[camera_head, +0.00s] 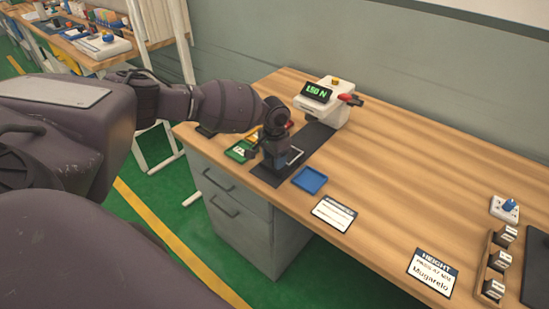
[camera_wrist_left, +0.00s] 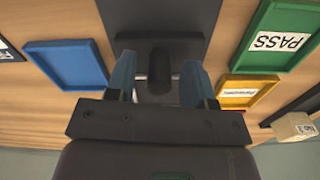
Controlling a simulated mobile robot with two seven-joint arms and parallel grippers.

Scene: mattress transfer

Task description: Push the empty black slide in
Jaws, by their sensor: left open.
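The black slide (camera_head: 318,136) is a dark flat strip on the wooden bench, running from the white force gauge (camera_head: 325,112) toward the bench's front edge. In the left wrist view, the slide (camera_wrist_left: 160,20) enters from the top and a dark rounded handle (camera_wrist_left: 159,72) stands at its near end. No part shows on the bare slide there. My left gripper (camera_head: 274,158) is low over the slide's front part and hides some of it. In the wrist view, its blue fingers (camera_wrist_left: 158,68) are apart, one on each side of the handle; contact is unclear. My right gripper is out of view.
A blue tray (camera_head: 310,180) lies right of the slide. A green PASS tray (camera_wrist_left: 281,35) and a yellow tray (camera_wrist_left: 247,92) lie on its other side. Label cards (camera_head: 334,213) lie along the front edge. The bench middle is clear.

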